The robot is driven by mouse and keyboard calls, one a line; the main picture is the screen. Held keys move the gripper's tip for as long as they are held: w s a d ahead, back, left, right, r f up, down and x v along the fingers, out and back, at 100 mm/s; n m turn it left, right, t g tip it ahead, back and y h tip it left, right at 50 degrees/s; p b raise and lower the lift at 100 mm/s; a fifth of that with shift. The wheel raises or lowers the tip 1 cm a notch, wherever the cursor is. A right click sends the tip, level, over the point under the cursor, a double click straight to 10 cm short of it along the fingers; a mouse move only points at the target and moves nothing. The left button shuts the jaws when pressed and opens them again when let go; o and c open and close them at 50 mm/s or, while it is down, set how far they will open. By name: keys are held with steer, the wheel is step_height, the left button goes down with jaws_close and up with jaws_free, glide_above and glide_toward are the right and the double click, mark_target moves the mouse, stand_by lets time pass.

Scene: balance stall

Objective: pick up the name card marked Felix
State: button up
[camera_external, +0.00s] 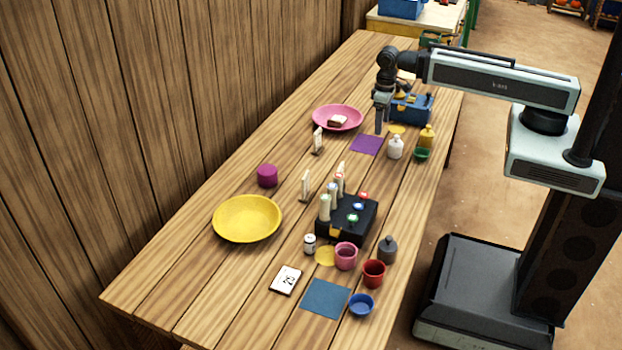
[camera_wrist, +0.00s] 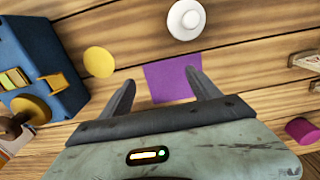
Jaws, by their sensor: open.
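Small white upright cards on wooden stands are in the external view: one (camera_external: 317,141) beside the pink plate, another (camera_external: 305,187) left of the black box, and a third, partly hidden, behind the pale bottles. Their writing is too small to read, so I cannot tell which is marked Felix. Pale stand-like pieces (camera_wrist: 304,60) show at the right edge of the wrist view, cut off. My gripper (camera_external: 380,130) points down over the purple mat, right of the nearest card. In the wrist view my gripper (camera_wrist: 160,77) is open, with nothing between its fingers.
A purple mat (camera_external: 367,145) lies below my gripper. A white bottle (camera_external: 395,147) and blue box (camera_external: 411,107) stand close by. A pink plate (camera_external: 337,118) holds a small block. The black box (camera_external: 347,220) stands nearer the camera. Table left of the cards is mostly clear.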

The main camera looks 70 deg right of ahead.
steer(key=c, duration=0.9)
steer(key=shift+o, duration=0.2)
